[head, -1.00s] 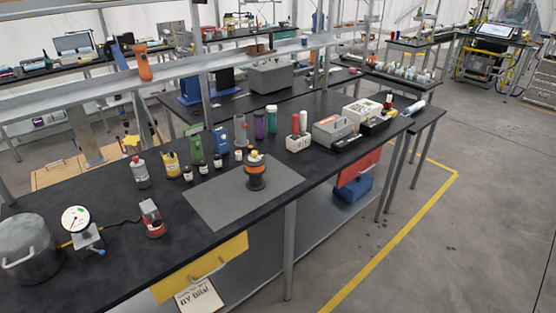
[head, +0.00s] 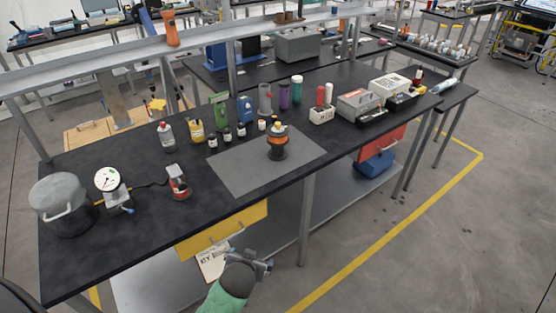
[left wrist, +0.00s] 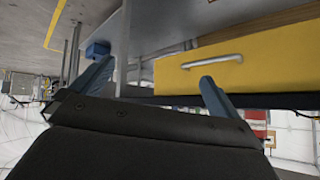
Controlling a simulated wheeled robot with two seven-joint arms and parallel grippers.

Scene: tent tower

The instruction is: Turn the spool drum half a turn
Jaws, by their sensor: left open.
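The spool drum (head: 278,142), black with an orange band, stands upright on a grey mat (head: 239,172) on the black workbench. Nothing touches it. My left gripper (head: 262,264) is low in front of the bench, below the tabletop and near the yellow drawer (head: 222,231), well apart from the drum. In the left wrist view my left gripper (left wrist: 155,85) has its two blue fingers spread with nothing between them. The yellow drawer (left wrist: 230,70) and its handle fill much of that view. The drum does not show there. My right gripper is not in view.
Bottles (head: 197,132) stand behind the mat. A white holder (head: 321,115) and grey boxes (head: 359,103) stand to the right. The mat's front is clear.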

